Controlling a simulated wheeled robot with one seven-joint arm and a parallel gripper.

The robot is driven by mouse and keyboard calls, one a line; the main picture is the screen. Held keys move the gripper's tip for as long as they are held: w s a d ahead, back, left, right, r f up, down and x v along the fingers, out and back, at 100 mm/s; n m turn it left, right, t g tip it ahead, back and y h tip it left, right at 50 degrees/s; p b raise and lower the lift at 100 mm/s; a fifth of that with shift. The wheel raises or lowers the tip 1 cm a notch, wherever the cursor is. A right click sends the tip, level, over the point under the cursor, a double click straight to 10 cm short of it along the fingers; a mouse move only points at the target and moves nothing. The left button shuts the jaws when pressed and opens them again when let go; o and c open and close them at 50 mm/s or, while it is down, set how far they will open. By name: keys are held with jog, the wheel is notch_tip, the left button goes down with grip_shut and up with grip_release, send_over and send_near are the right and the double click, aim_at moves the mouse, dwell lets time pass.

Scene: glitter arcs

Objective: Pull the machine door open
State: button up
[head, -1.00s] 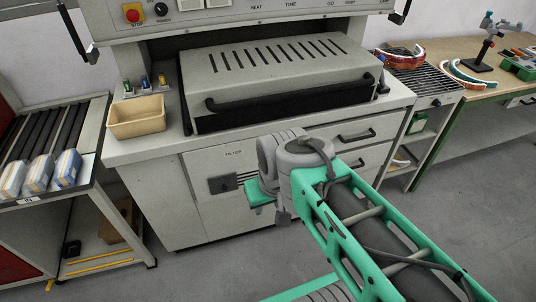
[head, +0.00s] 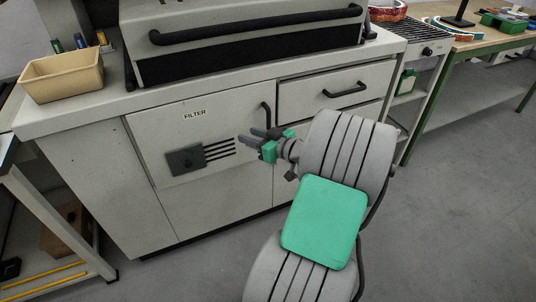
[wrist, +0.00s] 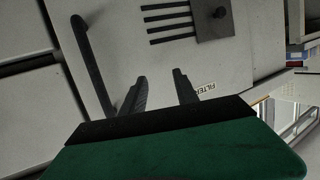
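The machine door is a light grey panel labelled FILTER (head: 160,125) on the cabinet front, and it looks closed. It also shows in the wrist view (wrist: 125,45). Its black vertical handle (head: 265,113) is at the door's upper right edge; in the wrist view the handle (wrist: 92,65) lies left of both fingers. My gripper (head: 250,136) is in front of the door, just left of and below the handle. In the wrist view its fingers (wrist: 159,77) are spread with nothing between them. The handle is outside the fingers. Whether a fingertip touches the door cannot be told.
A black vent plate (head: 186,160) sits on the door. Drawers with a black handle (head: 344,89) are to the right. The machine's lid bar (head: 255,27) is above. A tan bin (head: 62,76) stands on the counter. A low shelf stands at left. The floor right of my arm is clear.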

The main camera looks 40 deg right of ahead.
aim_at(269, 124)
jog(key=s+d+f+m+t+h+b, duration=0.25)
jog(key=s+d, duration=0.25)
jog(key=d, duration=0.4)
jog(key=shift+n+t+h, duration=0.25)
jog(key=shift+h, duration=0.2)
jog(key=w, duration=0.7)
jog(key=shift+w+d+r, duration=0.1)
jog(key=shift+w+r, duration=0.25)
jog(key=shift+r, duration=0.05)
jog(key=shift+c, duration=0.4)
grip_shut()
